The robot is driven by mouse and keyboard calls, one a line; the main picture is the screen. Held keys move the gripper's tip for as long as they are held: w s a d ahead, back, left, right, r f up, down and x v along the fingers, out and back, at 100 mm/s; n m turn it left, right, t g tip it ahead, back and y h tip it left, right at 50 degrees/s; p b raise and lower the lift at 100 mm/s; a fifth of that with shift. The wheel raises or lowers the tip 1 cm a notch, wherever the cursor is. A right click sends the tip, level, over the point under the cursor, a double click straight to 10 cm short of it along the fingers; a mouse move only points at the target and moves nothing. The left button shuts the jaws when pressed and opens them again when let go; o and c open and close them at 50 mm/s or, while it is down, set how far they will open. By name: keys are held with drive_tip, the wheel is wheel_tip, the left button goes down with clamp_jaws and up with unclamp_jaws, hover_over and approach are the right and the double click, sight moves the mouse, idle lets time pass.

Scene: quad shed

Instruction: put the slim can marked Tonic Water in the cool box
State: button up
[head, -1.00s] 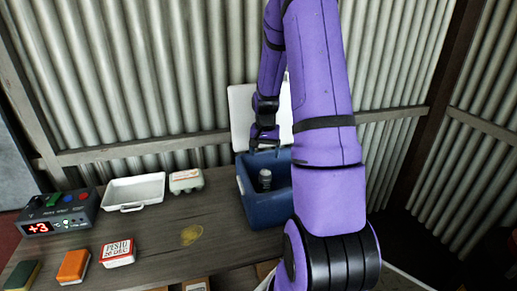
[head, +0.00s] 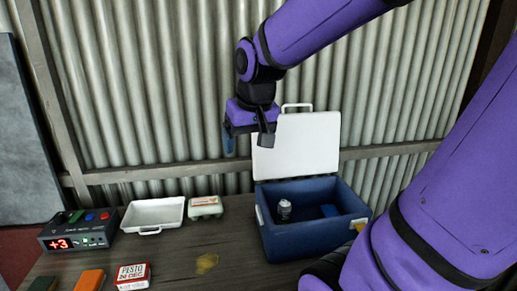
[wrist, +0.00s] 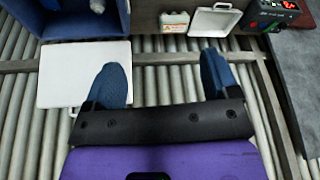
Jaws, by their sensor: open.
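A small grey can (head: 284,209) stands inside the blue cool box (head: 318,237), toward its left side. Its label is too small to read. Its top end also shows at the upper edge of the wrist view (wrist: 97,5). The cool box's white lid (head: 297,146) is open and raised at the back. My gripper (head: 247,142) is open and empty, up in front of the corrugated wall, above and left of the box. In the wrist view its two blue fingers are wide apart with nothing between them (wrist: 163,72).
A blue block (head: 329,211) lies in the cool box, right of the can. Left of the box are an egg carton (head: 205,207), a white tray (head: 153,214), a display unit (head: 80,232) and a Pesto box (head: 132,276). The wooden table (head: 190,262) has bare room.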

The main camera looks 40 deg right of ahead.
drive_tip(key=s+a+r+n+t, duration=0.1)
drive_tip(key=s+a+r+n, duration=0.2)
drive_tip(key=s+a, duration=0.3)
drive_tip(key=s, duration=0.4)
drive_tip(key=shift+y, duration=0.4)
drive_tip(key=shift+o, duration=0.5)
drive_tip(key=shift+o, duration=1)
